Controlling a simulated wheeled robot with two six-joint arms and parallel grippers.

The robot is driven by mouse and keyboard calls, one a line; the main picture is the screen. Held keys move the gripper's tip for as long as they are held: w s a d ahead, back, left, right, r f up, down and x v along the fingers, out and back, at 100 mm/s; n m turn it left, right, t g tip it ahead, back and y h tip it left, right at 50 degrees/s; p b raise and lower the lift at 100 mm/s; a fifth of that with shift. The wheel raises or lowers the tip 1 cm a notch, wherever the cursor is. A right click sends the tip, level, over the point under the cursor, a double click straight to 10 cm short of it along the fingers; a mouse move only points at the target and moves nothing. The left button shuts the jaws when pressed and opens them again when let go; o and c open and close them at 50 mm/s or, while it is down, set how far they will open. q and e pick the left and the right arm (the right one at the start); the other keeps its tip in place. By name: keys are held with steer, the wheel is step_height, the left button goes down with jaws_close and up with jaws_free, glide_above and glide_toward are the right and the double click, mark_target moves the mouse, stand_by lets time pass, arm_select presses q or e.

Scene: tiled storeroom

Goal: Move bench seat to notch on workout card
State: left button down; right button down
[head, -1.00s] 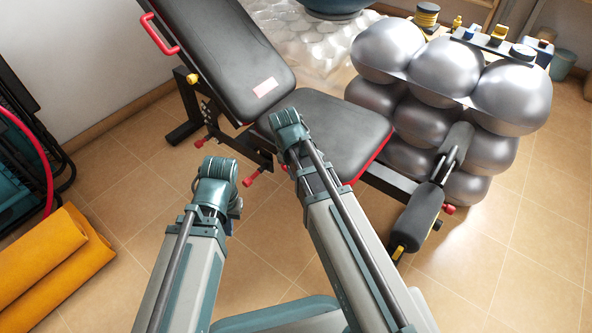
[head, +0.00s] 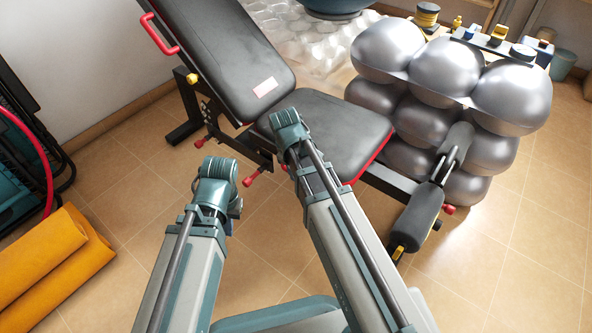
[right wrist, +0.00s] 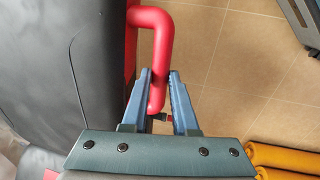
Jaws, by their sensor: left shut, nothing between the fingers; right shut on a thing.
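The bench has a dark padded seat (head: 345,132) with a red edge and a tilted backrest (head: 215,50). A small pale pink label (head: 265,87) lies on the backrest; I cannot tell whether it is the workout card, and no notch is readable. In the right wrist view my right gripper (right wrist: 161,95) is shut on a red bent handle (right wrist: 153,18) beside a dark pad. My right arm hides that grip in the head view. My left gripper (head: 236,208) shows only partly below its arm joint, shut and empty, apart from the bench.
Silver balls (head: 440,65) are stacked right of the seat. Yellow rolled mats (head: 50,260) lie at the lower left, near a dark rack (head: 25,150). A foam roller support (head: 418,215) juts from the bench's right end. Tiled floor is clear at lower right.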

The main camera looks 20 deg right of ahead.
steer(key=shift+g+h, duration=0.6)
steer(key=shift+g, duration=0.2)
steer(key=r+p, duration=0.1)
steer(key=w+r+p, duration=0.1)
steer(key=r+p, duration=0.1)
steer(key=a+r+p, duration=0.1)
steer(key=shift+w+r, duration=0.2)
steer(key=shift+r, duration=0.1)
steer(key=c, duration=0.7)
jaws_free()
steer(key=shift+s, duration=0.1)
steer(key=p+v, duration=1.3)
steer(key=shift+a+r, duration=0.1)
steer(key=shift+r, duration=0.2)
